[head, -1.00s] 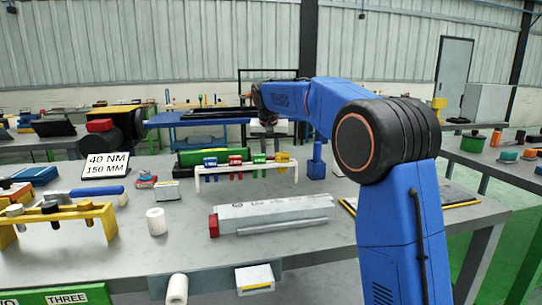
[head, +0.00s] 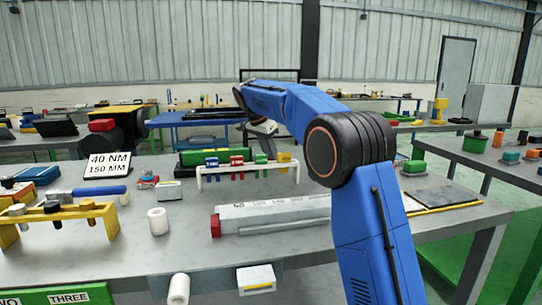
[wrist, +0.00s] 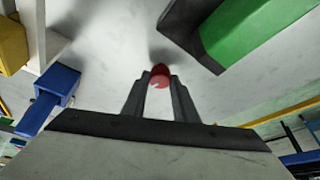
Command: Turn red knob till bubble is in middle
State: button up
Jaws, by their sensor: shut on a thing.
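A small round red piece, the red knob (wrist: 160,74), shows in the wrist view between the tips of my gripper (wrist: 159,80). My gripper is shut on it. What the knob is fixed to is not clear, and a shadow lies on the pale surface beyond it. In the head view my gripper (head: 268,146) reaches down behind the white rack, and its fingertips and the knob are hidden there. No bubble or vial can be made out in either view.
A white rack (head: 208,184) with coloured tools stands in front of my gripper. A green block (wrist: 245,32) is close by on the right in the wrist view, a blue block (wrist: 58,88) on the left. A long grey box (head: 270,213) lies nearer on the bench.

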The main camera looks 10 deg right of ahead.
jog(key=shift+m, duration=0.3)
jog(key=o, duration=1)
jog(key=v, duration=1.7)
jog(key=shift+w+a+r, duration=0.15)
jog(key=shift+w, duration=0.05)
jog(key=shift+s, duration=0.1)
